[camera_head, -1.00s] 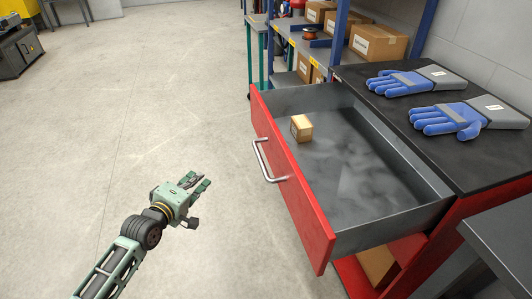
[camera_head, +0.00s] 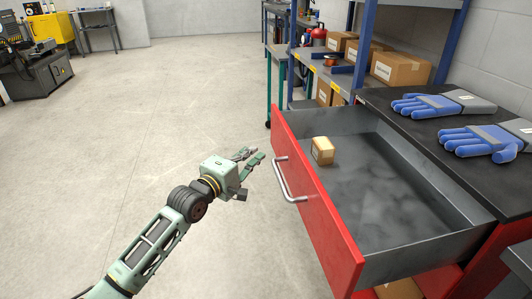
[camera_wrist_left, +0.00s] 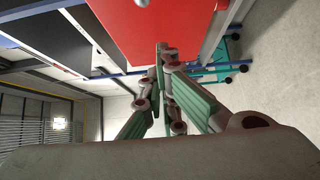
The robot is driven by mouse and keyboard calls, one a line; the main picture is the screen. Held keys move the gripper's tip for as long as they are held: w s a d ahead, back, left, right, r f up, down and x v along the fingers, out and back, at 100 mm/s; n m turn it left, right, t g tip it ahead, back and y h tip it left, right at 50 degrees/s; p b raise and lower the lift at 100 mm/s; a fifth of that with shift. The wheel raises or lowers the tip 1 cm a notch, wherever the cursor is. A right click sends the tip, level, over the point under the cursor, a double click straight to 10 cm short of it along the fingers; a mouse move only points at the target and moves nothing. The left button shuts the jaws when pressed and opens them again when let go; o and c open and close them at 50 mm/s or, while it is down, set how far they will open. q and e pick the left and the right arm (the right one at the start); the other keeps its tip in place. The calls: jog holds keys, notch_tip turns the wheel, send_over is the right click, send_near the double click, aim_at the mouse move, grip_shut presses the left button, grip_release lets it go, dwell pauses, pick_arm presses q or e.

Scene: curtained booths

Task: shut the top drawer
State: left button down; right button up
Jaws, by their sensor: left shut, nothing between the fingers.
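The top drawer (camera_head: 318,198) is pulled well out of the red cabinet with the dark top. Its front is red, with a silver bar handle (camera_head: 287,180). A small cardboard box (camera_head: 322,150) sits inside the grey drawer, near the front and far side. My left gripper (camera_head: 252,156) is shut and empty, left of the drawer front, with a gap between its fingertips and the handle. In the left wrist view the shut fingers (camera_wrist_left: 162,52) point at the red drawer front (camera_wrist_left: 160,28). My right gripper is not in view.
Blue work gloves (camera_head: 440,104) lie on the cabinet's black top (camera_head: 400,98). Blue-posted shelves (camera_head: 340,75) with cardboard boxes stand beyond the cabinet. A dark machine (camera_head: 40,75) stands at the far left. The floor (camera_head: 150,130) left of the drawer is clear.

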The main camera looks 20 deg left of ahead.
pick_arm(q)
jog(key=shift+w+d, duration=1.7)
jog(key=shift+d, duration=0.1)
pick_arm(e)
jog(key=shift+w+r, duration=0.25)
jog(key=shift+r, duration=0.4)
